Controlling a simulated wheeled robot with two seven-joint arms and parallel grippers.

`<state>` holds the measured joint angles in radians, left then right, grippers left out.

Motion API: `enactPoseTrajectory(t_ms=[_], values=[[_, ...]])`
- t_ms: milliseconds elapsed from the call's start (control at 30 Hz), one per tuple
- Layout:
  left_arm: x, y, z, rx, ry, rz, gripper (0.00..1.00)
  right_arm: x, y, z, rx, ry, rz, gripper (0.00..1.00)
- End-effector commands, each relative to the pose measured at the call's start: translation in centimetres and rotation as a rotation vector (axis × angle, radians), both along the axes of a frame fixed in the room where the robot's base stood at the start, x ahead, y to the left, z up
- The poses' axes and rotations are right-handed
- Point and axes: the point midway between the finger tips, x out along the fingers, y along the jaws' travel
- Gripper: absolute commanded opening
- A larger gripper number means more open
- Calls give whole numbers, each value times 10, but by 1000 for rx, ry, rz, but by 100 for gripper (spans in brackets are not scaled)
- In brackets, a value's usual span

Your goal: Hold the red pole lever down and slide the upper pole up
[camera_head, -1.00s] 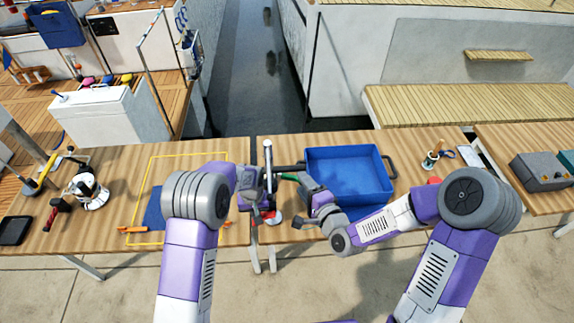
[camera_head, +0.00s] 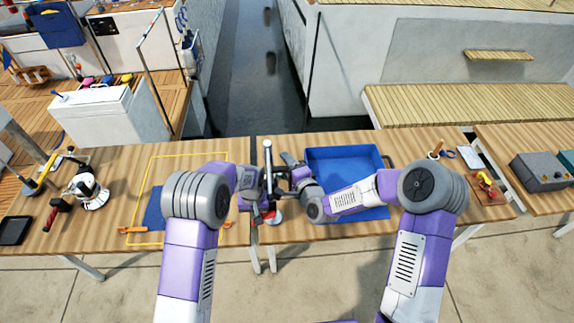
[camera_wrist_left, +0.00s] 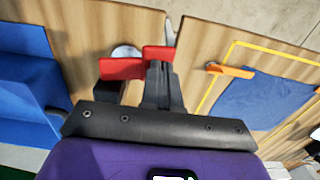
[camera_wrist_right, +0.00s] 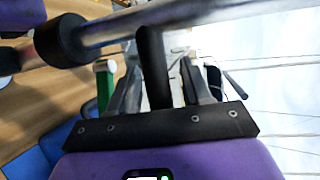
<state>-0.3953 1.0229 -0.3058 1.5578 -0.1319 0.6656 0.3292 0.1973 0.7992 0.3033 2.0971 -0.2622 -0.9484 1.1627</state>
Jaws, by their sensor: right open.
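The metal pole (camera_head: 268,158) stands upright at the seam between two tables. Red lever parts (camera_wrist_left: 120,68) show in the left wrist view. My left gripper (camera_wrist_left: 162,70) has its fingers close together by the red parts, touching or nearly touching them; I cannot tell whether red is pinched between them. In the right wrist view, the metal tube (camera_wrist_right: 165,22) with a dark collar (camera_wrist_right: 60,42) crosses in front of my right gripper (camera_wrist_right: 160,80). Its fingers are apart, with a dark bar (camera_wrist_right: 152,65) between them. In the head view my arms hide much of the pole's lower parts.
A blue bin (camera_head: 350,158) stands just right of the pole. A yellow outline with a blue cloth (camera_head: 153,210) lies left. A winch (camera_head: 90,190) stands farther left. A grey box (camera_head: 541,170) is on the right table. A green part (camera_wrist_right: 105,88) shows beside the right gripper.

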Motion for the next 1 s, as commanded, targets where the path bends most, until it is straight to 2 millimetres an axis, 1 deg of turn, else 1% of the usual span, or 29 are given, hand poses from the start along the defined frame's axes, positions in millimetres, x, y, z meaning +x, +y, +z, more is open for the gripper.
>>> enactPoseTrajectory(t_ms=[33,333,567,700,767,867,1000], values=[[-1,1,-1,1,2,0,0,0,0,0,0,0,0,45],[-1,0,-1,1,2,0,0,0,0,0,0,0,0,0],[-1,0,-1,1,2,0,0,0,0,0,-1,0,0,0],[0,0,-1,1,2,0,0,0,0,8,-1,-3,1,0],[0,0,-1,1,1,0,0,1,-1,16,-1,-7,-1,0],[0,0,-1,1,1,0,0,1,-1,36,0,-11,-1,0],[0,0,0,1,1,0,0,1,-1,72,-1,-14,-3,0]])
